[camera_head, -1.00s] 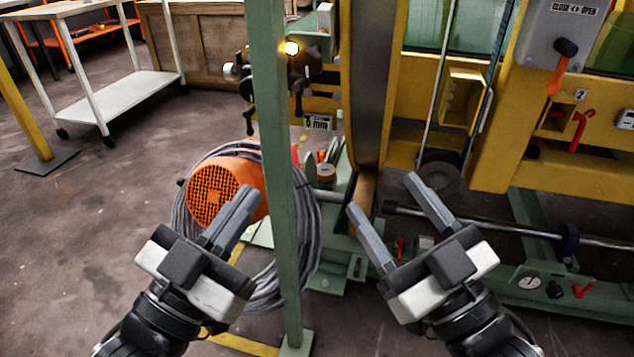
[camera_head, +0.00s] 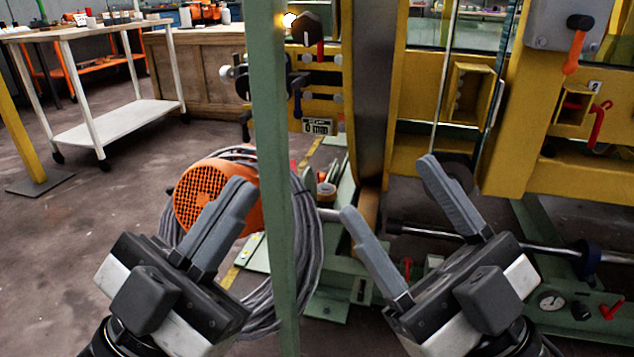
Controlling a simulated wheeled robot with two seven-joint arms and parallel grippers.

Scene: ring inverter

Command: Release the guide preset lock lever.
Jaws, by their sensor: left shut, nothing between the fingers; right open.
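No lever carries a readable name, so I cannot tell which is the guide preset lock lever. Candidates are a red lever (camera_head: 600,124) beside the label 2, an orange-handled lever (camera_head: 573,52) on the grey box, and small red levers low on the green base (camera_head: 612,309) (camera_head: 407,268). Dark handles (camera_head: 297,98) stand near the 0 mm display (camera_head: 318,127), partly hidden by the green post. My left gripper (camera_head: 238,187) is shut and empty, in front of the orange motor. My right gripper (camera_head: 388,186) is open and empty, in front of the yellow frame. Neither appears to touch a lever.
A green post (camera_head: 275,180) stands upright between my grippers. An orange motor (camera_head: 195,195) and a grey cable coil (camera_head: 308,240) are behind it. A horizontal shaft (camera_head: 460,236) runs low at right. A white cart (camera_head: 118,118) stands back left; the floor at left is clear.

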